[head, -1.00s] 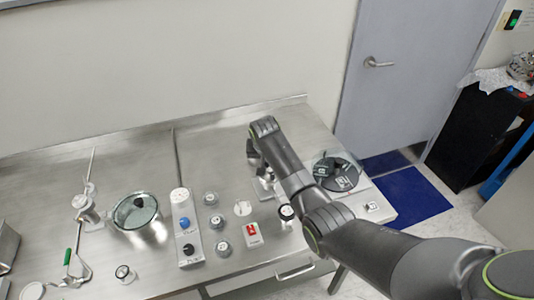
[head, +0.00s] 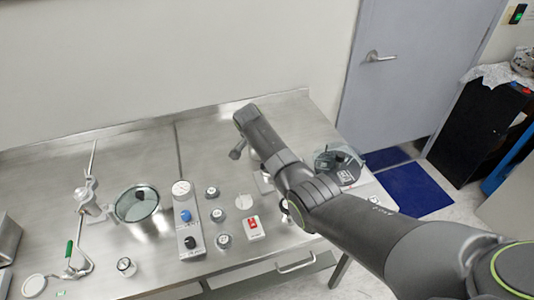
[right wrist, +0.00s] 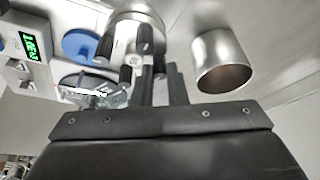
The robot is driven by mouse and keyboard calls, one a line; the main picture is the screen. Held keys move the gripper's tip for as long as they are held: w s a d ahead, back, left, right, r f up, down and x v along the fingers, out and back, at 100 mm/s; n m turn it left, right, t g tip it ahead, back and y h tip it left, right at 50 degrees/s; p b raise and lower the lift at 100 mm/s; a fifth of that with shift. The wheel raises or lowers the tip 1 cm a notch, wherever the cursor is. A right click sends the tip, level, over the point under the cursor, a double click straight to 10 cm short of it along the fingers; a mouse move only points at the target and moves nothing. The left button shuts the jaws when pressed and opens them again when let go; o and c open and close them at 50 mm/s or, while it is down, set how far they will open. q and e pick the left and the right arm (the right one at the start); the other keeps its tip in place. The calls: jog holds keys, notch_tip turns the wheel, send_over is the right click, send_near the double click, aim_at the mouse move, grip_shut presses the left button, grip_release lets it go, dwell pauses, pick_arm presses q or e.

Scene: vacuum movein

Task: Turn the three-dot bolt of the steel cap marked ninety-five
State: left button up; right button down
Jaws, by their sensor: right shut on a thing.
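In the right wrist view a domed steel cap (right wrist: 135,14) with several black-gripped bolts (right wrist: 104,48) around it stands just beyond my fingers. No ninety-five mark or dots can be read on it. My right gripper (right wrist: 161,80) is shut at the cap's near side, on what seems to be one of its bolts; the held part is mostly hidden between the fingers. In the head view my right gripper (head: 238,152) hangs at the arm's end over the steel bench, and the arm hides much of what lies beneath it. My left gripper is not in view.
A steel cylinder (right wrist: 221,62) stands right of the cap, and a blue disc (right wrist: 80,46) and green display (right wrist: 30,45) lie left. On the bench (head: 115,155) are a glass-lidded pot (head: 137,205), a knob panel (head: 186,215) and a red-switch box (head: 252,228).

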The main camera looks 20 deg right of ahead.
dwell(0.4)
jog(key=c, duration=1.4)
grip_release()
jog(key=shift+c, duration=0.2)
